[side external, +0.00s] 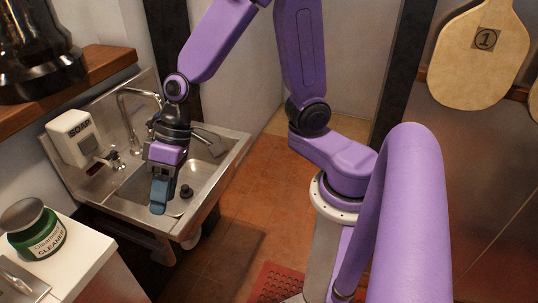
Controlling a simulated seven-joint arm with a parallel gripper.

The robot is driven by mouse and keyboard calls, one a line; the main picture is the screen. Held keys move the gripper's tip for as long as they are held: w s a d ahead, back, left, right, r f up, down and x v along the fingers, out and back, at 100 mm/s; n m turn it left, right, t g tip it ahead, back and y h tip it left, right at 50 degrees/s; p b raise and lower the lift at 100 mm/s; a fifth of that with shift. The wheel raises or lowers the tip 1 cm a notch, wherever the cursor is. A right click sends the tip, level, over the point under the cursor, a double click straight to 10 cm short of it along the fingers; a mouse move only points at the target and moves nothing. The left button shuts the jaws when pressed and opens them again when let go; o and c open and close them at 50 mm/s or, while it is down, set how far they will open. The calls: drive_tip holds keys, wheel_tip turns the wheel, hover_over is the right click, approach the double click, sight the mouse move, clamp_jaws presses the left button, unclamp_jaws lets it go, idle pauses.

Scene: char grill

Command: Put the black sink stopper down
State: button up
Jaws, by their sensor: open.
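The black sink stopper (186,191) is a small dark knobbed piece in the steel sink (214,178). It shows just right of my fingers, low in the basin. I cannot tell if it sits in the drain or beside it. My gripper (159,207) points down over the front part of the sink, with blue-grey fingers. It is open, and the stopper appears apart from it. The gap between the fingers is hard to see from this side, and the arm hides part of the basin.
A chrome faucet (128,112) and a white soap dispenser (74,138) are at the sink's back left. A green cleaner jar (40,238) stands on a white counter (88,248) in front. A wooden shelf (104,64) is above left.

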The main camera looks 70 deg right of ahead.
drive_tip(key=s+d+r+n+h, duration=0.1)
drive_tip(key=s+d+n+h, duration=0.1)
drive_tip(key=s+d+n, duration=0.2)
drive_tip(key=s+d+r+n+g+h, duration=0.1)
drive_tip(key=s+d+n+h, duration=0.2)
drive_tip(key=s+d, duration=0.7)
drive_tip(key=shift+s+r+n, duration=0.4)
drive_tip(key=shift+s+n, duration=0.4)
drive_tip(key=shift+s, duration=0.15)
